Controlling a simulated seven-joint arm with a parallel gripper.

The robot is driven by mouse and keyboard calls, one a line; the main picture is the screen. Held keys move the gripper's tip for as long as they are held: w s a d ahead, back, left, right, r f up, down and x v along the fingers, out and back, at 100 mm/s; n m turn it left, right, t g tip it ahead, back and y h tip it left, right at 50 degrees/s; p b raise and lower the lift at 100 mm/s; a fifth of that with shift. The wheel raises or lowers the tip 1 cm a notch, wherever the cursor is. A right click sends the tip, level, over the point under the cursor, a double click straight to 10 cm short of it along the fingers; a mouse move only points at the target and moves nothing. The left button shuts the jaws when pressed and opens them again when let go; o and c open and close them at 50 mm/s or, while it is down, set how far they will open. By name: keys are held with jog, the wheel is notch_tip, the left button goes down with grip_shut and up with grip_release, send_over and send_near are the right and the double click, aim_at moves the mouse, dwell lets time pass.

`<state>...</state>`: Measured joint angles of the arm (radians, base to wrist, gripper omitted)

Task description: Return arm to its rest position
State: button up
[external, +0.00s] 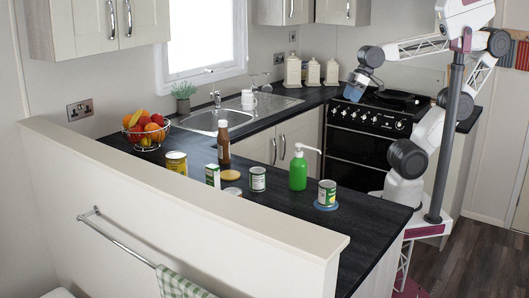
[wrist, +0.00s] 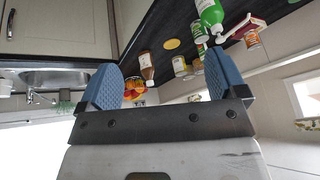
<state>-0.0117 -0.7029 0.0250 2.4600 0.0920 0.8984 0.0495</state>
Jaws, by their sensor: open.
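My gripper (external: 354,88) is raised in the air in front of the black stove, at the back right of the external view. My arm comes to it from the right, bent at the elbow. In the wrist view, the two blue fingers of my gripper (wrist: 166,82) stand wide apart. Nothing is held between them. The fingers touch nothing that I can see.
The dark counter (external: 275,208) carries a green pump bottle (external: 298,168), a brown bottle (external: 224,144), several cans and a fruit bowl (external: 146,130). A can stands on a blue coaster (external: 326,206) near the counter's end. The stove (external: 368,125) stands behind; the floor before it is clear.

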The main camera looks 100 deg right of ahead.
notch_tip(320, 180, down, 10)
jog(key=s+d+g+h, duration=0.1)
jog(key=d+g, duration=0.1)
jog(key=shift+r+n+g, duration=0.25)
jog(key=shift+n+g, duration=0.05)
jog(key=shift+g, duration=0.1)
dwell(0.4)
